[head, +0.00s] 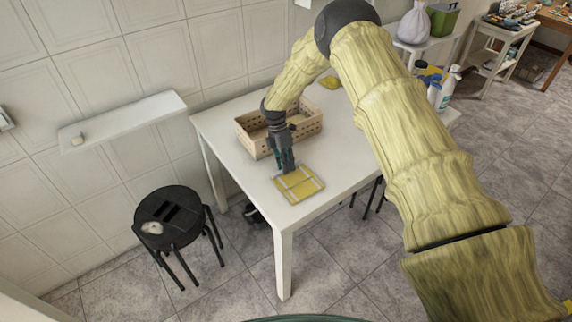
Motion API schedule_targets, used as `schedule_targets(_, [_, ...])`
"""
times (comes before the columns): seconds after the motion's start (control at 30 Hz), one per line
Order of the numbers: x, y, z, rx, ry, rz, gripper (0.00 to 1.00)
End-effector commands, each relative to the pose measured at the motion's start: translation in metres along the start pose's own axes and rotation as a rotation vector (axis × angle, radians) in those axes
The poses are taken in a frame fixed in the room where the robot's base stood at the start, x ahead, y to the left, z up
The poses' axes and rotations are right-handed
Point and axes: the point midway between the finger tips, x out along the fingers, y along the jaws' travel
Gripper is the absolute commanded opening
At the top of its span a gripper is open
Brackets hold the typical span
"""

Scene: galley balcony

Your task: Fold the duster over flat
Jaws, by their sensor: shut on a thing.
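The duster (300,187) is a yellow cloth with pale stripes. It lies on the white table (345,160) near its front left corner and looks like a small, roughly square patch. My gripper (286,168) points down at the duster's back edge and is shut on the cloth there. The fingertips and the pinched part of the cloth are small and partly hidden, so I cannot tell how much cloth is between them or whether the layers are folded.
A wooden slatted crate (254,147) stands just behind my gripper. Spray bottles (447,88) stand at the table's right end. A black stool (168,216) and a wall shelf (125,121) are to the left.

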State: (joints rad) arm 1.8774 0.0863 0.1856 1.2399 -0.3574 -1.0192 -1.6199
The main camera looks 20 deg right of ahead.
Motion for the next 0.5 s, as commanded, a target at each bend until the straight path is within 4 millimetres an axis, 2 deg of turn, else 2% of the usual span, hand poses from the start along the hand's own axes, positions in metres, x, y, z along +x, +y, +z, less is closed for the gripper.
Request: schedule_targets(0.5, [-0.0094,-0.0074,0.0,0.0,0.0,0.115,0.0])
